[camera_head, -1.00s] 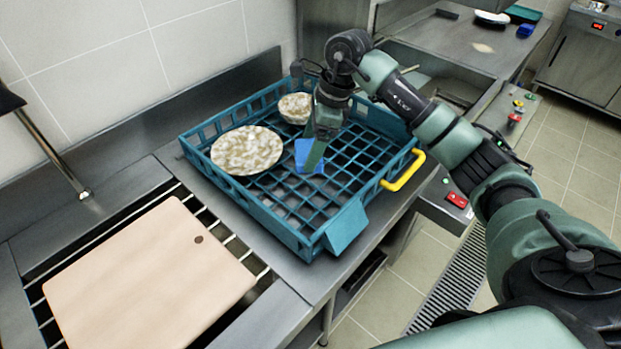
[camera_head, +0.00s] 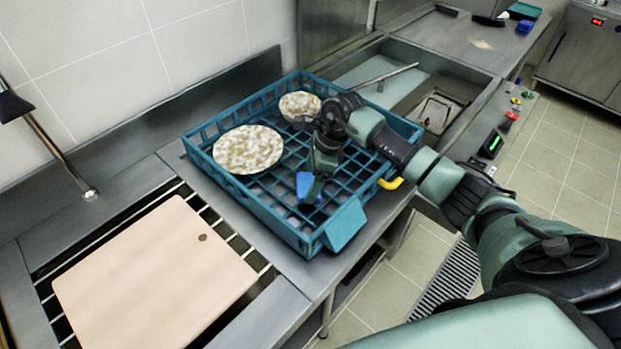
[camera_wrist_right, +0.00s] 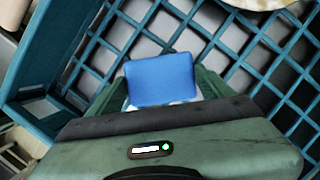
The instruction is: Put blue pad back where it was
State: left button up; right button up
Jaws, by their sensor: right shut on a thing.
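The blue pad (camera_head: 308,184) is a small blue block above the grid of the teal crate (camera_head: 345,225). In the wrist view the pad (camera_wrist_right: 160,80) sits between both fingers, with a pale strip along its lower edge. My right gripper (camera_head: 313,190) is shut on it and points down over the front part of the crate. Whether the pad touches the crate floor, I cannot tell. My left gripper is not in view.
A speckled plate (camera_head: 248,149) and a speckled bowl (camera_head: 299,105) stand in the crate's left and back parts. A cutting board (camera_head: 155,275) lies at the front left. A sink (camera_head: 440,105) is behind the crate.

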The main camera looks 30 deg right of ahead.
jog(key=shift+f, duration=0.1)
jog(key=o, duration=1.3)
jog(key=shift+c, duration=0.2)
jog(key=shift+r, duration=0.3)
jog(key=b+v, duration=0.2)
jog(key=v, duration=0.9)
jog(key=shift+d+r+b, duration=0.25)
jog(key=shift+r+b, duration=0.1)
jog(key=shift+b, duration=0.05)
jog(key=shift+s, duration=0.1)
